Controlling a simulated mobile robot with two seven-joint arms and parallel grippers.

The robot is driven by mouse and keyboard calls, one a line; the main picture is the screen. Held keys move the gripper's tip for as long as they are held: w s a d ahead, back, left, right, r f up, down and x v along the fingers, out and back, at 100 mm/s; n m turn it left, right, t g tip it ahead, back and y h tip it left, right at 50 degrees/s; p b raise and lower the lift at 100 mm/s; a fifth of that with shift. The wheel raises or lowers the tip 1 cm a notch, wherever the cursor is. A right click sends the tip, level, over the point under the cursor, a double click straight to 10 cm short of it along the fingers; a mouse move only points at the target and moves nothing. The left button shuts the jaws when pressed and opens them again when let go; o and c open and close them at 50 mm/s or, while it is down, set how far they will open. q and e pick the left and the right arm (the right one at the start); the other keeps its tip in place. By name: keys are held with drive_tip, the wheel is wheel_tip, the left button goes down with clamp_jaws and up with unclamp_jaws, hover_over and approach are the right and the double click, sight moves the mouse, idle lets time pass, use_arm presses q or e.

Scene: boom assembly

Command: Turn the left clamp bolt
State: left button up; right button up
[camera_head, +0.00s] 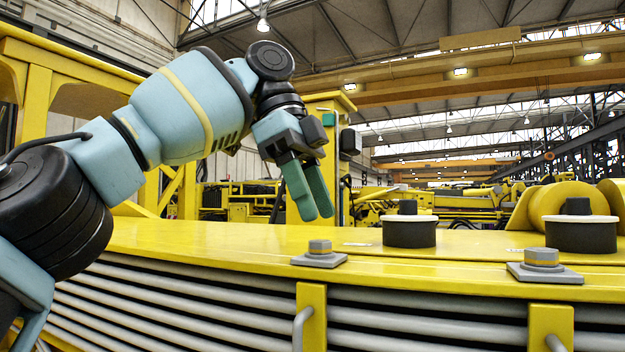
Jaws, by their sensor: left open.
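The left clamp bolt (320,246) is a grey hex head on a square grey plate, on the yellow top edge of the machine. A second clamp bolt (541,257), with a more golden head, sits on a similar plate to the right. My left gripper (318,212) has two green fingers that point down. It is open, with nothing seen between the fingers, and it shows just above the left bolt in the picture, apart from it. The depth between them is hard to judge. My right gripper is not in view.
Two black round caps with white rims, one in the middle (409,233) and one at the right (580,236), stand on the yellow top (200,240). Yellow brackets with grey handles (303,325) hang on the ribbed front. A yellow post (330,140) rises behind my gripper.

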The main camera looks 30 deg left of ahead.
use_arm(q)
drive_tip(key=s+d+r, duration=0.1)
drive_tip(key=s+d, duration=0.4)
drive_tip(key=s, duration=0.6)
drive_tip(key=shift+s+d, duration=0.25)
drive_tip(key=shift+d, duration=0.15)
drive_tip(key=shift+r, duration=0.1)
